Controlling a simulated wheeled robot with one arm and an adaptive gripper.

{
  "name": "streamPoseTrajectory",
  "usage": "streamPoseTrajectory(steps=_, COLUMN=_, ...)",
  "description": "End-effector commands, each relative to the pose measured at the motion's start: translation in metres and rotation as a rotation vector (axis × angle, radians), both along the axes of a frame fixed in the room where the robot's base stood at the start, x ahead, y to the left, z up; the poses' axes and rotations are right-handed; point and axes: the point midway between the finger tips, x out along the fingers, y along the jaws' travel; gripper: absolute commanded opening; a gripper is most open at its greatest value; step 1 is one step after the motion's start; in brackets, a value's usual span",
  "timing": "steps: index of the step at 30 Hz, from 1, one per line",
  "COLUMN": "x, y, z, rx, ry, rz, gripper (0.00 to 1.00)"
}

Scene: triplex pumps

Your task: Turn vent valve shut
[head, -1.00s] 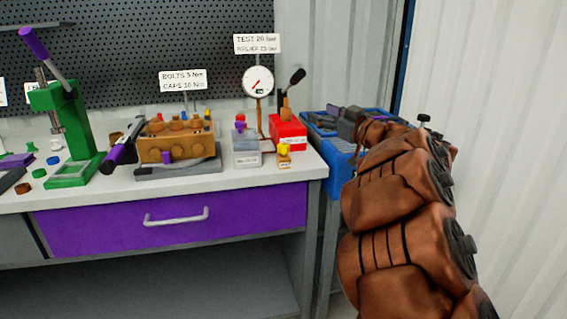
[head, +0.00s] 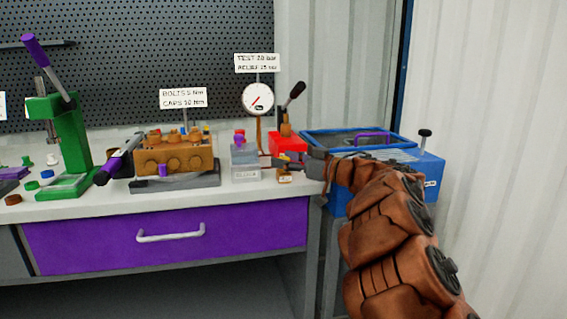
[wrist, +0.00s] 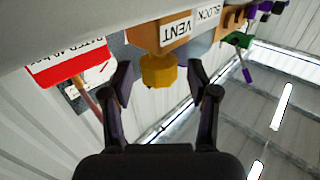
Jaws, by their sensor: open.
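The vent valve is a small brass block (wrist: 172,34) with a white label reading VENT and a yellow knob (wrist: 158,71). In the head view the valve block (head: 284,178) sits at the right end of the bench, and my gripper partly covers its top. My gripper (wrist: 160,82) is open. Its two dark fingers stand on either side of the yellow knob in the wrist view, with a gap on each side. I cannot tell how far the fingertips reach along the knob. In the head view my gripper (head: 298,163) comes in from the right at knob height.
The red hand pump (head: 285,144) with a black-tipped lever stands just behind. A clear container (head: 245,165) is to the left, then the brass pump block (head: 174,158). A gauge (head: 257,98) rises behind. A blue crate (head: 430,170) is to the right, under my arm.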

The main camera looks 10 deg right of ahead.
Motion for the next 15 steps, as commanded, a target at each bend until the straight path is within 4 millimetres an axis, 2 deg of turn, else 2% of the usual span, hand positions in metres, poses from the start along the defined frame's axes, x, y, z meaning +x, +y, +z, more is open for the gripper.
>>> streamPoseTrajectory(steps=4, x=0.0056, y=0.0063, z=0.0004, rx=0.000, ry=-0.001, rz=0.000, gripper=0.59)
streamPoseTrajectory(steps=13, x=0.0066, y=0.0068, z=0.0009, rx=0.001, ry=-0.001, rz=-0.001, gripper=0.59)
streamPoseTrajectory(steps=15, x=0.0066, y=0.0068, z=0.0008, rx=0.001, ry=-0.001, rz=-0.001, gripper=0.52)
